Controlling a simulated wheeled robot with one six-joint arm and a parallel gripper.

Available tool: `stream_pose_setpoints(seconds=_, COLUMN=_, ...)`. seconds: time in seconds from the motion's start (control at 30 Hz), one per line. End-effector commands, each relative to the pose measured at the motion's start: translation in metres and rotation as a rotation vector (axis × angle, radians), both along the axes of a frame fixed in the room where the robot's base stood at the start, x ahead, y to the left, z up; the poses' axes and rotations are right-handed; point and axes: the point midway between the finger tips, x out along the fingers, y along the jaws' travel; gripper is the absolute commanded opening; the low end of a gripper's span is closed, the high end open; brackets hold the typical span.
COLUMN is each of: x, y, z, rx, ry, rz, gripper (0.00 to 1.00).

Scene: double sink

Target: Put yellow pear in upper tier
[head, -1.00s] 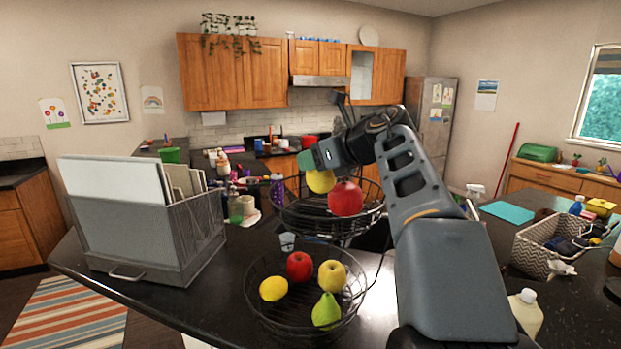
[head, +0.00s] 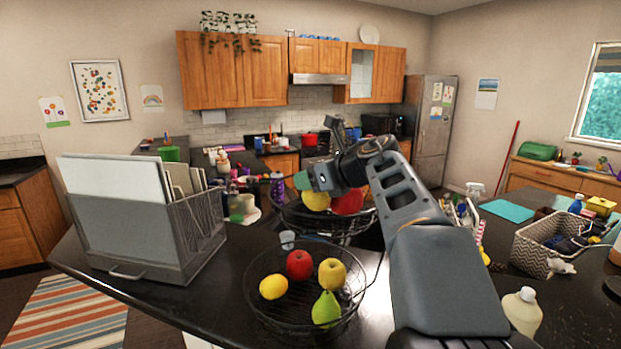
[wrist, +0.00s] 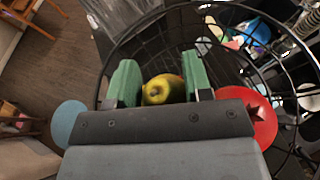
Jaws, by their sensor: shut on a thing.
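My gripper (head: 312,184) is over the upper tier (head: 290,218) of a black wire fruit stand, its green fingers closed on a yellow fruit (head: 315,201), taken as the yellow pear. In the wrist view the fruit (wrist: 163,90) sits between the fingers (wrist: 160,84), with its stem end showing. In the head view it is low at the upper basket; I cannot tell whether it touches the basket floor. A red fruit (head: 347,201) is in the upper tier to its right, partly covered by my arm; it also shows in the wrist view (wrist: 262,118).
The lower tier (head: 254,312) holds a red apple (head: 299,265), a lemon (head: 273,287), a yellow apple (head: 332,274) and a green pear (head: 326,308). A file rack (head: 140,235) stands left, a patterned bin (head: 535,255) right.

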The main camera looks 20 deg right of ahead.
Motion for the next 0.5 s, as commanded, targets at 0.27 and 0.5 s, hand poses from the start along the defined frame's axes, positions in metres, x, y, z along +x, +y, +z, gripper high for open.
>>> stream_pose_setpoints(seconds=0.27, x=-0.0001, y=0.0000, z=-0.0100, rx=0.000, ry=-0.001, rz=0.000, gripper=0.19)
stream_pose_setpoints(seconds=0.5, x=0.0000, y=0.0000, z=-0.0100, rx=0.000, ry=0.000, rz=0.000, gripper=0.54)
